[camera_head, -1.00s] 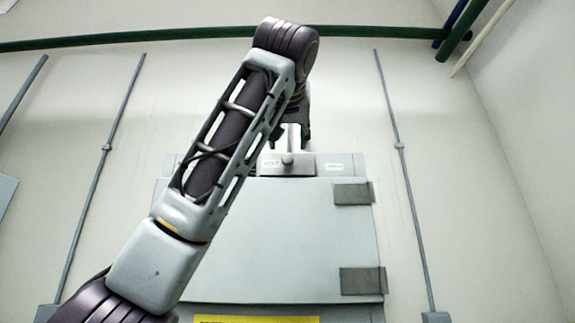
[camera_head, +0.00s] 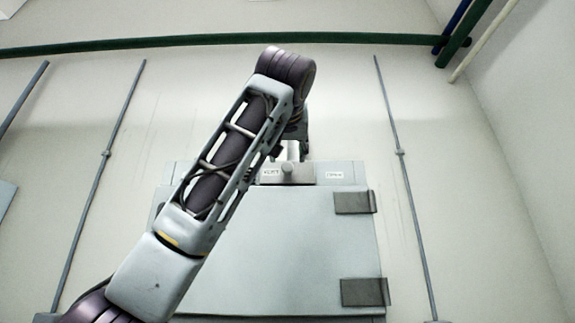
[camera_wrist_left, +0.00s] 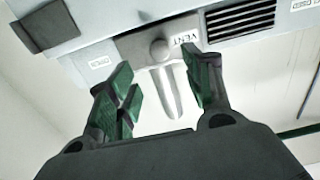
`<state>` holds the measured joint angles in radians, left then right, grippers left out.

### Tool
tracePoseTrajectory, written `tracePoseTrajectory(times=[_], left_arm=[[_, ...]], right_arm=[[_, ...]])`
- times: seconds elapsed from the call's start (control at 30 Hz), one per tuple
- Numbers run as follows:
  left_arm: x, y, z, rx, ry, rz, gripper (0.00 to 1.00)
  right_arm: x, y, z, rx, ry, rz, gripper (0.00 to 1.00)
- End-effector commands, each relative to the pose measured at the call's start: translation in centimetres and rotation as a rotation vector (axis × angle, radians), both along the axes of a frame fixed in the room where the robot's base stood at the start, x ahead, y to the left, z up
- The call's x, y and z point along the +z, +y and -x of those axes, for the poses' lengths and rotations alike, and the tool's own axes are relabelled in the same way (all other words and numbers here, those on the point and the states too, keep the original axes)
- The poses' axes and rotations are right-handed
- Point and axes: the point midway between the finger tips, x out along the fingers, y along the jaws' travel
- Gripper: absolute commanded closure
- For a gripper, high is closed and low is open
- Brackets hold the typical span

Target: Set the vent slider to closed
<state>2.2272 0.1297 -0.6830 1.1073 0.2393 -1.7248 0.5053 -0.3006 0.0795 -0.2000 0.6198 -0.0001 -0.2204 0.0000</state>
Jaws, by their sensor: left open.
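The vent slider is a grey plate with a round knob (camera_head: 287,168) and a "VENT" label, set in the strip along the top of a pale cabinet. An "OPEN" label (camera_head: 335,175) is exposed to the plate's right. My left gripper (camera_head: 289,152) is at the slider, partly hidden by my arm. In the left wrist view, which sees the cabinet inverted, the left gripper (camera_wrist_left: 160,85) is open. Its green-padded fingers are on either side of the slider's knob and a pale stem (camera_wrist_left: 172,92). I cannot tell whether they touch. My right gripper is out of view.
The cabinet door (camera_head: 290,240) has two dark hinges (camera_head: 354,202) on its right. Vent slots (camera_wrist_left: 240,20) lie beyond the slider in the left wrist view. A green pipe (camera_head: 180,41) crosses the wall above. The space right of the cabinet is open.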

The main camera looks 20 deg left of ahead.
Motion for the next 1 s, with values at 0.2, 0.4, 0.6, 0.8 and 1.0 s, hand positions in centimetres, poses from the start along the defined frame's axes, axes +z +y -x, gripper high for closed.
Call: tracePoseTrajectory(times=[0.2,0.4,0.6,0.8,1.0], left_arm=[[0.2,0.9,-2.8,0.002,0.0,-0.001,0.49],[0.2,1.5,-5.2,0.001,0.002,0.0,0.49],[0.2,2.2,-7.4,0.001,0.001,0.0,0.49],[0.2,2.7,-9.1,0.001,0.001,0.0,0.49],[0.1,2.8,-9.8,-0.001,-0.001,0.0,0.49]], right_arm=[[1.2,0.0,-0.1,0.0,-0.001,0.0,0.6],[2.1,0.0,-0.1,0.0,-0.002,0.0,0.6],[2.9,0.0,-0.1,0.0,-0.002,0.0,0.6],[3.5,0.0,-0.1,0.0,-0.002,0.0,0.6],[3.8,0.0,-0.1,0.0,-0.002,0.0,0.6]])
